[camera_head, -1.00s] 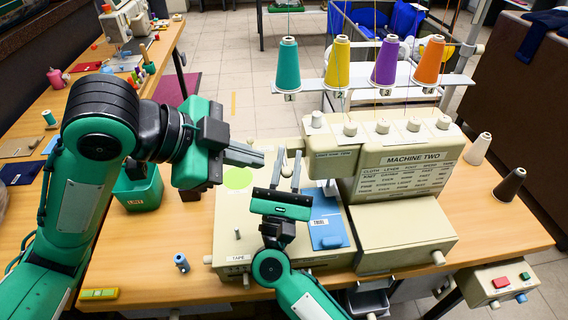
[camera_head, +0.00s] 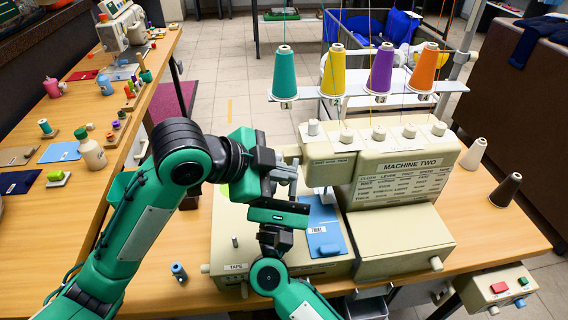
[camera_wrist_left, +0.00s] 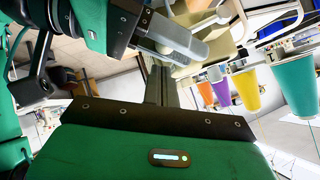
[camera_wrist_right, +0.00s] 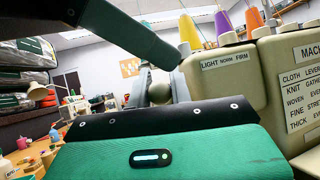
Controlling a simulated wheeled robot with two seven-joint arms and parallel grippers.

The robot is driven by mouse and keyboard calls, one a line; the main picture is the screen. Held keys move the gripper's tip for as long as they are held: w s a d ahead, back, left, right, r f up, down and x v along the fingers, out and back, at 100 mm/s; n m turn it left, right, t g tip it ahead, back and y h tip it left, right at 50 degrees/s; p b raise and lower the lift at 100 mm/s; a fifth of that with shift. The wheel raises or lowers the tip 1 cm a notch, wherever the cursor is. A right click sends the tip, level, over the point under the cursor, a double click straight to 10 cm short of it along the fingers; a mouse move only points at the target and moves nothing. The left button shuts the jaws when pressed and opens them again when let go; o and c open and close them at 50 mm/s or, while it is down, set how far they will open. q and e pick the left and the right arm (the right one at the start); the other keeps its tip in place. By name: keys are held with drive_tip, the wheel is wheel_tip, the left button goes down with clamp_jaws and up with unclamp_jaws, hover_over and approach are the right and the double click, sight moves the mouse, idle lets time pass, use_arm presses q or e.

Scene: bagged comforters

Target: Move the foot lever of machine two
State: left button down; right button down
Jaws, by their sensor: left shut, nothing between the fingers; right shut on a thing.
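Machine two (camera_head: 405,165) is a beige machine with a labelled front on the wooden table. My right gripper (camera_wrist_right: 160,92) is at the left end of its head, shut on a rounded olive-grey knob (camera_wrist_right: 157,95), apparently the foot lever, beside the "LIGHT NORM FIRM" panel (camera_wrist_right: 223,60). In the head view my left gripper (camera_head: 285,175) crosses in front of the right fingers and hides the knob. My left gripper is shut and empty. Its fingers (camera_wrist_left: 160,85) are close to the right gripper's grey fingers (camera_wrist_left: 178,40); whether they touch is unclear.
Teal (camera_head: 285,73), yellow, purple and orange thread cones stand above the machine. A blue cloth (camera_head: 322,230) lies on its bed. A small blue item (camera_head: 178,271) stands at the table's front. A control box (camera_head: 497,287) is at the right edge. The side table holds several small items.

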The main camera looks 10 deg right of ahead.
use_arm(q)
drive_tip(key=shift+w+a+f, duration=0.15)
drive_tip(key=shift+f, duration=0.2)
